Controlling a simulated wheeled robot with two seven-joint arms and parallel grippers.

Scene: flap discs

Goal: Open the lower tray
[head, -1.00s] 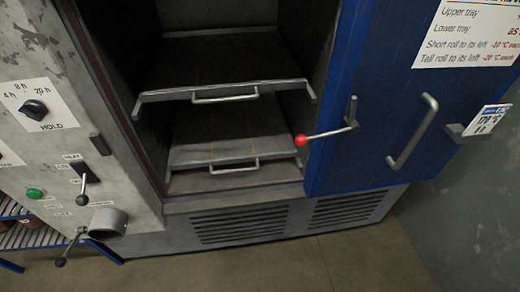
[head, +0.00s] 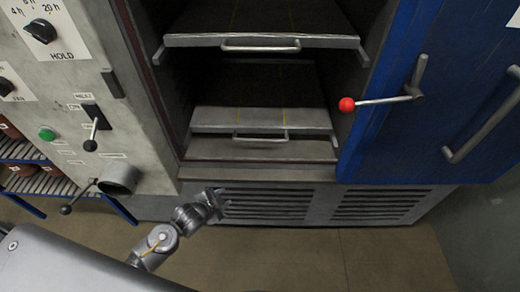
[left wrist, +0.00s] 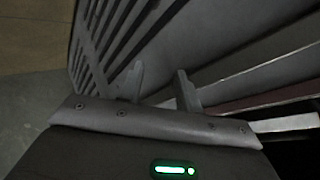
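The lower tray (head: 210,117) sits inside the open oven chamber, below the upper tray (head: 185,40). Its bar handle (head: 260,138) runs across the middle of its front. My left gripper (head: 217,203) is in front of the vent grille, below and left of that handle, touching neither tray as far as I can see. In the left wrist view its two fingers (left wrist: 160,86) stand apart with nothing between them. The handle cannot be made out clearly in that view. My right gripper is not in view.
The blue door (head: 400,150) stands open at the right, with a red-knobbed lever (head: 347,104) reaching toward the chamber opening. At the left are the control panel with a lever (head: 91,144) and a round pipe stub (head: 120,178). The floor (head: 300,255) in front is clear.

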